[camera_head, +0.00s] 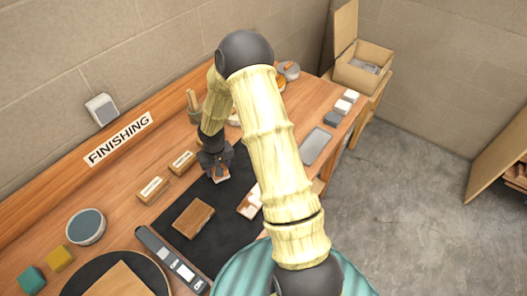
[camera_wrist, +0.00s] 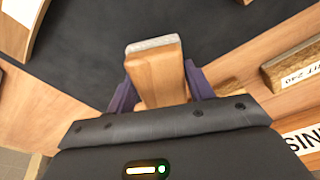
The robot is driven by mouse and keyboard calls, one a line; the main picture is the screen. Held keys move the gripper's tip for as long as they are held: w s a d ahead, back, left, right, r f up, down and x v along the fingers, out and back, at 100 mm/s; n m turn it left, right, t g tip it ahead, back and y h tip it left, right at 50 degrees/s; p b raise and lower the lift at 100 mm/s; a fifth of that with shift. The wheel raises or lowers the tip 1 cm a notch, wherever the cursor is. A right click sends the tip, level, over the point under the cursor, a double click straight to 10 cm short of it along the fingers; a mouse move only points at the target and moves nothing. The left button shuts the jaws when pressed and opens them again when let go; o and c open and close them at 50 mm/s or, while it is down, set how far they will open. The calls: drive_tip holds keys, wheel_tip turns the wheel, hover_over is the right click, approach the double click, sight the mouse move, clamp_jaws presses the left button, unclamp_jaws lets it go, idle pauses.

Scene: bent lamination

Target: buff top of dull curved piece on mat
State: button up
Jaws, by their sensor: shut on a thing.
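The brown wooden piece (camera_head: 193,218) lies on the dark mat (camera_head: 228,232) in the head view, and its curve is hard to make out. My gripper (camera_head: 216,168) is over the far part of the mat, apart from this piece and beyond it toward the wall. In the wrist view my gripper (camera_wrist: 158,88) has its purple fingers shut on a wooden block (camera_wrist: 158,72) with a pale grey pad on its far end. The block's tip also shows in the head view (camera_head: 221,176). A wooden edge at the top of the wrist view is cut off.
Labelled blocks (camera_head: 153,189) stand left of my gripper; one shows in the wrist view (camera_wrist: 293,66). A wooden item with white parts (camera_head: 250,203) is on the mat's right. A round tin (camera_head: 86,226) and a dark disc (camera_head: 78,282) are at left. Mat between is clear.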

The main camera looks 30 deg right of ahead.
drive_tip(key=shift+w, duration=0.15)
drive_tip(key=shift+s+d+r+n, duration=0.2)
drive_tip(key=shift+d+n, duration=0.1)
drive_tip(key=shift+n, duration=0.1)
drive_tip(key=s+d+r+n+g+p, duration=0.1)
drive_tip(key=s+d+r+n+p, duration=0.2)
drive_tip(key=d+n, duration=0.4)
drive_tip(key=s+d+r+n+y+p, duration=0.1)
drive_tip(key=s+d+r+n+p, duration=0.2)
drive_tip(key=n, duration=1.2)
drive_tip(key=s+d+p, duration=0.2)
drive_tip(key=s+d, duration=0.1)
drive_tip(key=s, duration=0.1)
drive_tip(key=shift+s+d+r+g, duration=0.25)
drive_tip(key=shift+s+d+g, duration=0.1)
drive_tip(key=shift+d+g, duration=0.05)
drive_tip(key=shift+f, duration=0.1)
